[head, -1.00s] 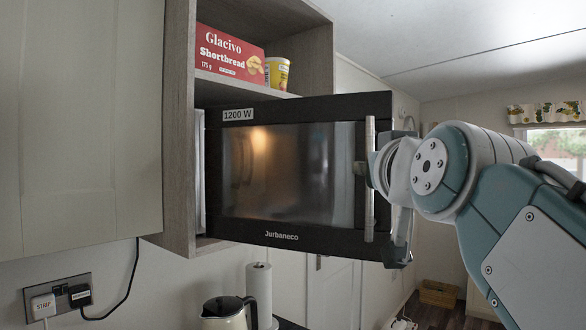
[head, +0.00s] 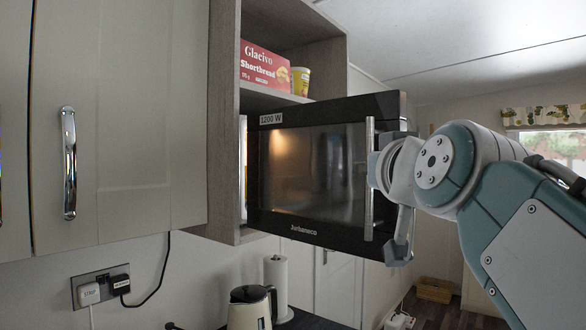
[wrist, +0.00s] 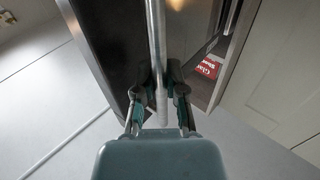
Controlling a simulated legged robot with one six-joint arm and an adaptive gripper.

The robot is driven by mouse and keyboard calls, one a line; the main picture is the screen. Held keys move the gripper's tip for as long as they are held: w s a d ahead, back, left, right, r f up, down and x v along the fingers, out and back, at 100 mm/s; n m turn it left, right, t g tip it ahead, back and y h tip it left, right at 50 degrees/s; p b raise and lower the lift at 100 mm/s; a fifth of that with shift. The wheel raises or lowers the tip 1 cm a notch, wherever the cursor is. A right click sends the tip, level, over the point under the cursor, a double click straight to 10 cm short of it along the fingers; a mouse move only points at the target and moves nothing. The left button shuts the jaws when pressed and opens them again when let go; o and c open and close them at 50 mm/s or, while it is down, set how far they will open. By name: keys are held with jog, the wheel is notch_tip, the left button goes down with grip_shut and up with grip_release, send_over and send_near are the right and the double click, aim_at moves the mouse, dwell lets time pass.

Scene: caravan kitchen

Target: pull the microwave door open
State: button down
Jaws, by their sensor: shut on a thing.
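The microwave door (head: 310,175), dark with a glass window, stands swung out from the wooden cabinet. Its right edge is nearer to me than its left, hinge side. The vertical metal handle (head: 369,215) runs along the door's right side. My gripper (head: 373,170) is at the handle's middle, largely hidden by its own wrist. In the wrist view my gripper (wrist: 159,85) has one finger on each side of the handle bar (wrist: 155,35) and is shut on it.
The open shelf above holds a red shortbread box (head: 264,66) and a yellow tub (head: 301,82). A cupboard (head: 125,130) with a metal handle is at the left. Below stand a kettle (head: 250,308) and a paper roll (head: 276,275). Floor shows at the lower right.

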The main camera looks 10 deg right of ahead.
dwell(0.3)
jog(key=c, duration=0.7)
grip_release()
jog(key=shift+s, duration=0.15)
jog(key=shift+s+a, duration=0.2)
jog(key=shift+s, duration=1.75)
jog(key=shift+s+a, duration=0.2)
jog(key=shift+s, duration=1.8)
jog(key=shift+s+a, duration=0.2)
jog(key=shift+s, duration=1.75)
